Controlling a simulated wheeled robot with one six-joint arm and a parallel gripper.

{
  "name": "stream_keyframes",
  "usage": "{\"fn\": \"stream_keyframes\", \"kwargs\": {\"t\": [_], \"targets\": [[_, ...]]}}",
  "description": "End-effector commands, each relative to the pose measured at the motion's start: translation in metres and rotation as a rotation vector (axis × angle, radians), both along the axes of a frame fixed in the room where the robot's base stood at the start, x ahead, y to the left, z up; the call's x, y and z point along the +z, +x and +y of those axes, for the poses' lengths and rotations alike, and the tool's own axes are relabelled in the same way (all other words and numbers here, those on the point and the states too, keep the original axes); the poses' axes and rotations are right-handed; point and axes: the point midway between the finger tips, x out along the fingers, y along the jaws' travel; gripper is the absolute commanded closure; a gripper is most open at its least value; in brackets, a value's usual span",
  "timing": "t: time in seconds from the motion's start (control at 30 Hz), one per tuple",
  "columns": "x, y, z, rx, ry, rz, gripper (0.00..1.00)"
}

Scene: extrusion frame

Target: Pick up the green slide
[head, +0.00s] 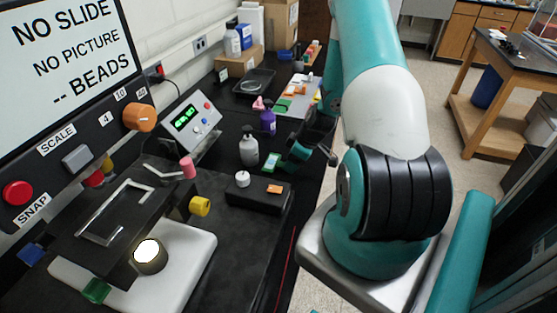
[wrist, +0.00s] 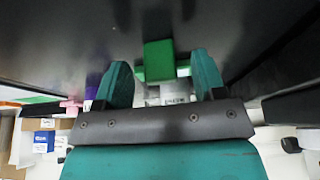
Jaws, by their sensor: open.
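A small green piece with a pale patch, which looks like the green slide (head: 271,163), is on the dark bench beside the grey bottle in the head view. In the wrist view the green slide (wrist: 158,60) shows as a green block between the two teal fingertips, with a gap on each side. My gripper (wrist: 160,72) is open and empty, its fingers pointing toward the bench. I cannot tell how far the fingertips reach past the slide.
The grey bottle (head: 248,150) and a purple bottle (head: 268,122) stand close by. A black block (head: 258,196) with a white knob and an orange piece lies nearer. A microscope-like device (head: 150,225) with a white base fills the left. A light mat (head: 296,98) with coloured pieces lies behind.

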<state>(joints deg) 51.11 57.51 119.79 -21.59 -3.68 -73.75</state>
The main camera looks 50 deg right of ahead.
Motion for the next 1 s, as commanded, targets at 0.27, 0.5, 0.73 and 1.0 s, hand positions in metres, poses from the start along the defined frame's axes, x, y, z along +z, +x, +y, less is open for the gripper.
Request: {"fn": "stream_keyframes", "kwargs": {"t": [0.27, 0.5, 0.73, 1.0], "targets": [[-0.0079, 0.0027, 0.0010, 0.000, -0.001, 0.000, 0.36], [-0.0077, 0.0026, 0.0010, 0.000, -0.001, 0.000, 0.75], [-0.0074, 0.0026, 0.0010, 0.000, -0.001, 0.000, 0.93], [-0.0057, 0.0038, -0.0013, 0.000, -0.003, -0.002, 0.93]]}}
